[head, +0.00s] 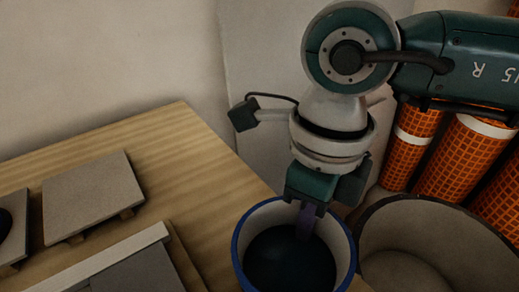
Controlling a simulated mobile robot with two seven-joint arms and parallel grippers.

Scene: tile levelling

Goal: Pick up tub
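The tub (239,243) is pale with a blue rim and a dark inside, and stands upright at the bottom centre of the head view; its lower part is cut off by the frame. My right gripper (305,221) points down at the tub's far rim. The other finger is hidden, so I cannot tell whether the gripper is closed on the rim. My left gripper is not in view.
A wooden table (190,165) fills the left, bearing a grey tile (92,195) on small supports and a pale straight bar (105,259). A large round bin (470,240) stands right of the tub. Orange mesh rolls (460,160) stand behind it.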

